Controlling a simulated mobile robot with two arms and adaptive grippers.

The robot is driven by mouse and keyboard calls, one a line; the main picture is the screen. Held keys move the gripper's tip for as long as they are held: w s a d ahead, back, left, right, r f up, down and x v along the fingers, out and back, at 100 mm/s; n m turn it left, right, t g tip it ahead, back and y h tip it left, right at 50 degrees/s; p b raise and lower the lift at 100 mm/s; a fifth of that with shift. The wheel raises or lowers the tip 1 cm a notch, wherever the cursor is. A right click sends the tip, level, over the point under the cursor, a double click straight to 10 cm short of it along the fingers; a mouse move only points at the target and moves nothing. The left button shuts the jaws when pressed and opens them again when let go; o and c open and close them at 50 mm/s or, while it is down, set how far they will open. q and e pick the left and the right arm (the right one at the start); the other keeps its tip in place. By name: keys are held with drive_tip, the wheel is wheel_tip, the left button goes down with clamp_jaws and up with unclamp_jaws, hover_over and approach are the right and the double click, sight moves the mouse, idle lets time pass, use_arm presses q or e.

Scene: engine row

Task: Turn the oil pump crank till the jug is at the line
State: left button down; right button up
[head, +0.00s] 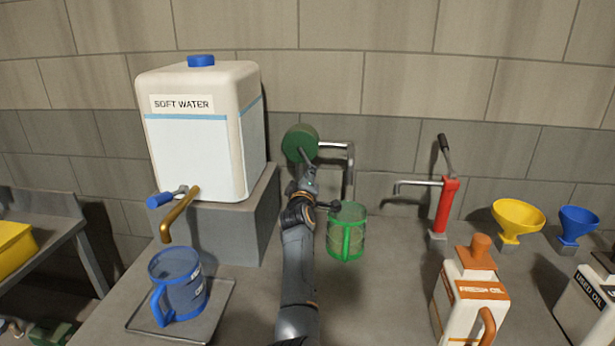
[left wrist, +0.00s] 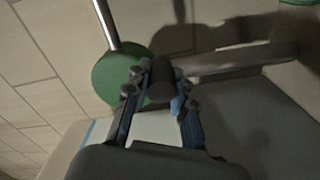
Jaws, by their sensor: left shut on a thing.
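The oil pump's green round crank wheel (head: 299,141) is mounted in front of the block wall, with a metal pipe (head: 336,145) running right and bending down. My left gripper (head: 306,178) is just below the wheel. In the left wrist view its fingers (left wrist: 162,92) are shut around the dark crank handle (left wrist: 160,75), with the green wheel (left wrist: 112,78) behind. A green-framed clear jug (head: 346,238) stands on the bench by the pipe, right of my forearm. I cannot make out its level or line. My right gripper is not in view.
A soft water tank (head: 195,160) with a brass tap stands left, above a blue jug (head: 180,284) on a tray (head: 218,308). To the right are a red hand pump (head: 444,208), a fresh oil can (head: 466,298) and yellow (head: 517,217) and blue (head: 577,222) funnels.

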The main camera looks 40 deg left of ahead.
use_arm(q)
drive_tip(key=shift+r, duration=0.1)
drive_tip(key=c, duration=1.4)
unclamp_jaws()
drive_tip(key=shift+w, duration=0.1)
drive_tip(key=shift+o, duration=1.4)
drive_tip(key=shift+w, duration=0.1)
drive_tip(key=shift+f, duration=0.2)
drive_tip(key=v, duration=0.7)
drive_tip(key=shift+d, duration=0.1)
